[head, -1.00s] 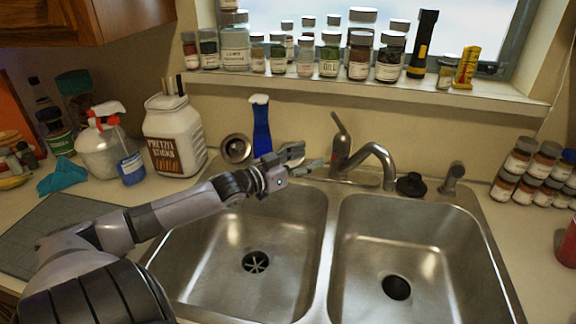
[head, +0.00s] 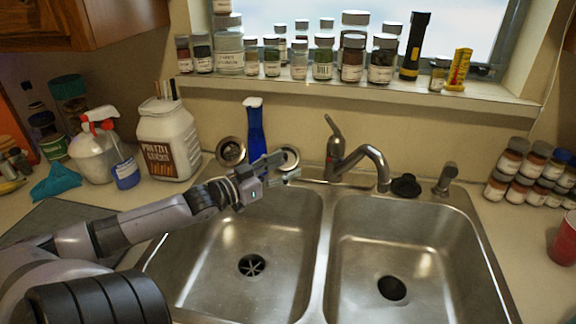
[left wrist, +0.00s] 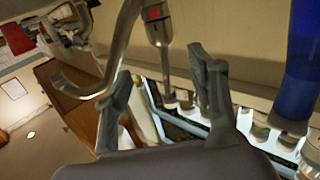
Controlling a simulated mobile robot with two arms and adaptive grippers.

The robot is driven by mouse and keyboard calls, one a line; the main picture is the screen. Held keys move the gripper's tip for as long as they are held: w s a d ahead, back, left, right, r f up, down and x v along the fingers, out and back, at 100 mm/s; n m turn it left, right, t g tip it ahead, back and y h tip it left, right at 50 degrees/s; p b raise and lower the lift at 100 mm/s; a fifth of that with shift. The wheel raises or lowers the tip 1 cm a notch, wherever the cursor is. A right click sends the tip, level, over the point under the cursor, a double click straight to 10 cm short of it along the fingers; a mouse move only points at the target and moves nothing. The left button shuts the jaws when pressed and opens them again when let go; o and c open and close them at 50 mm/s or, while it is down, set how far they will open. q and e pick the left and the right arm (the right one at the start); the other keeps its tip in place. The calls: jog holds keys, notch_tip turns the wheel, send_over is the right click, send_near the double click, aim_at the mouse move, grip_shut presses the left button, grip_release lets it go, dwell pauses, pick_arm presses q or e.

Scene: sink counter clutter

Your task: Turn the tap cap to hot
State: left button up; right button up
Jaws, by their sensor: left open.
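The tap (head: 378,162) stands behind the divider of the double sink, its spout curving right over the right basin. Its cap (head: 335,147) sits on the tap body, with the lever pointing up and slightly left. In the left wrist view the cap (left wrist: 155,14) shows a red mark, and the spout (left wrist: 118,60) curves beside it. My left gripper (head: 284,168) is open and empty, left of the tap and clear of it, above the back edge of the left basin. Its two fingers spread apart in the left wrist view (left wrist: 158,72). My right gripper is not in view.
A black stopper (head: 406,186) and a sprayer (head: 445,179) are right of the tap. Jars line the window sill (head: 300,88). Both basins are empty.

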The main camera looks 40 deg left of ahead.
pick_arm(q)
jog(key=h+b, duration=0.1)
jog(key=b, duration=0.1)
send_near(328, 147)
jog(key=shift+a+x, duration=0.35)
jog(key=shift+x, duration=1.1)
jog(key=shift+m, duration=0.4)
jog(key=shift+d+p+x, duration=0.2)
jog(key=shift+p+x, duration=0.15)
jog(key=shift+x, duration=1.3)
jog(key=shift+d+p+x, duration=0.2)
jog(key=shift+p+x, duration=0.1)
jog(key=shift+x, duration=1.35)
jog(key=shift+d+p+x, duration=0.2)
jog(key=shift+p+x, duration=0.15)
jog(key=shift+x, duration=1.35)
jog(key=shift+s, duration=0.2)
jog(key=c, duration=0.9)
jog(key=shift+r+m+g+h+p, duration=0.3)
jog(key=shift+m+h+p, duration=0.1)
jog(key=shift+h+p, duration=0.25)
jog(key=shift+f+m+g+h, duration=0.2)
jog(key=shift+m+g+h, duration=0.15)
jog(key=shift+h, duration=0.3)
jog(key=shift+f, duration=0.1)
